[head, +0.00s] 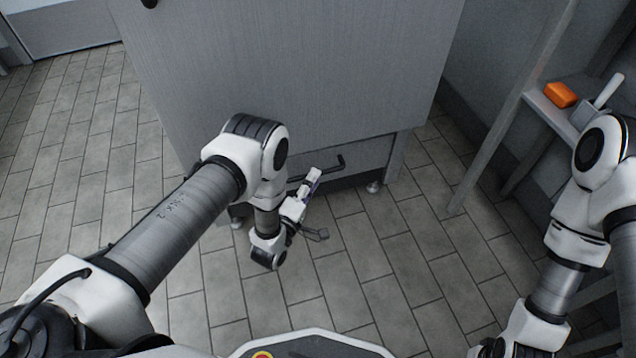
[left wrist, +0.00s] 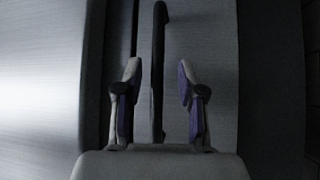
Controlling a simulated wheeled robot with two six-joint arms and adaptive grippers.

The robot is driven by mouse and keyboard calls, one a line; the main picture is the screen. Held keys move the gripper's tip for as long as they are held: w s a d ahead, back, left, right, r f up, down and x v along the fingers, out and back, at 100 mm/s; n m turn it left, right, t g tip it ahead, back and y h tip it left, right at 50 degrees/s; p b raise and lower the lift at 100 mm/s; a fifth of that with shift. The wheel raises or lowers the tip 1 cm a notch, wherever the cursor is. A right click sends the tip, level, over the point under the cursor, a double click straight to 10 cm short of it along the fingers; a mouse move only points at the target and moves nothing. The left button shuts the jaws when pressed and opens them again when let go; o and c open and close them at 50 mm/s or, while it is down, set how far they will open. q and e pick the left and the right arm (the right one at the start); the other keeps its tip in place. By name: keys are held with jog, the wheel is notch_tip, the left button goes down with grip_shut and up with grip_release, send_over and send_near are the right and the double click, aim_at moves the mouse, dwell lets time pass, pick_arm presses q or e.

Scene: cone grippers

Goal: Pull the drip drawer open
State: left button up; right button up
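The drip drawer (head: 362,153) is a grey panel low under a big steel cabinet, and it looks shut. Its dark bar handle (head: 330,167) runs along the front, with its left part hidden behind my left arm. In the left wrist view the handle (left wrist: 158,75) stands upright in the picture, between the two fingers. My left gripper (head: 311,184) is open, its fingers (left wrist: 158,95) apart on either side of the bar with gaps showing. I cannot tell how deep the bar sits between them. My right gripper is cut off at the bottom edge, its fingers not visible.
The steel cabinet (head: 300,70) stands on short feet above a tiled floor (head: 400,250). At the right, a shelf rack (head: 546,104) holds an orange block (head: 560,95) and a grey container with a white handle. The floor in front of the drawer is clear apart from my left arm.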

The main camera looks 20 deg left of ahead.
pick_arm(q)
jog(key=shift+x, duration=1.4)
jog(key=shift+r, duration=0.1)
grip_shut()
